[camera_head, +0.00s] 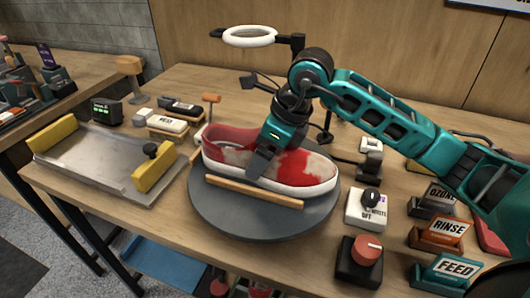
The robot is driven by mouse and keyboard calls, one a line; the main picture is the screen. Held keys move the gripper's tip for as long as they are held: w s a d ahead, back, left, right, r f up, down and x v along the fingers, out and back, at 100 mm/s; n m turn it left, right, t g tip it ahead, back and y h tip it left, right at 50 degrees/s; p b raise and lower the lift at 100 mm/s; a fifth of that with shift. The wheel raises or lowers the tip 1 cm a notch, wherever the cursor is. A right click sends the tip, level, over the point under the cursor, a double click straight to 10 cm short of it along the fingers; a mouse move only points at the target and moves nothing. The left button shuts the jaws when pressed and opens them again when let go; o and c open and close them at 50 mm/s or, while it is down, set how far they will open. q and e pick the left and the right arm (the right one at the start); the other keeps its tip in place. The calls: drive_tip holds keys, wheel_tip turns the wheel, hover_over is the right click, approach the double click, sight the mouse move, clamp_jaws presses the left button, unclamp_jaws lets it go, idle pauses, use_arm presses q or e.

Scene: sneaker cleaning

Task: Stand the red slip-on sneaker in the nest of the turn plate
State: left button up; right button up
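The red slip-on sneaker (313,170), stained pale grey in patches, is upright over the round dark grey turn plate (220,217), toe to the right. A wooden bar (254,192) of the nest runs along its near side. Whether the sole touches the plate is hard to tell. My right gripper (266,160) reaches down over the middle of the sneaker. One dark finger lies against the near side of the upper; the other finger is hidden behind the shoe. It looks shut on the sneaker. My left gripper is not in view.
A metal tray with yellow end blocks (95,160) lies left of the plate. A ring lamp (249,37) stands behind. A knob box (360,262), a white switch box (366,207), and RINSE (441,235) and FEED (446,270) blocks stand at right.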

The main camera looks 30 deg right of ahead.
drive_tip(key=c, duration=0.6)
drive_tip(key=o, duration=1.6)
drive_tip(key=shift+c, duration=0.2)
drive_tip(key=p+v, duration=0.1)
drive_tip(key=v, duration=1)
drive_tip(key=shift+r, duration=0.1)
drive_tip(key=shift+s+d+r, duration=0.1)
drive_tip(key=shift+s+r, duration=0.05)
drive_tip(key=shift+r, duration=0.2)
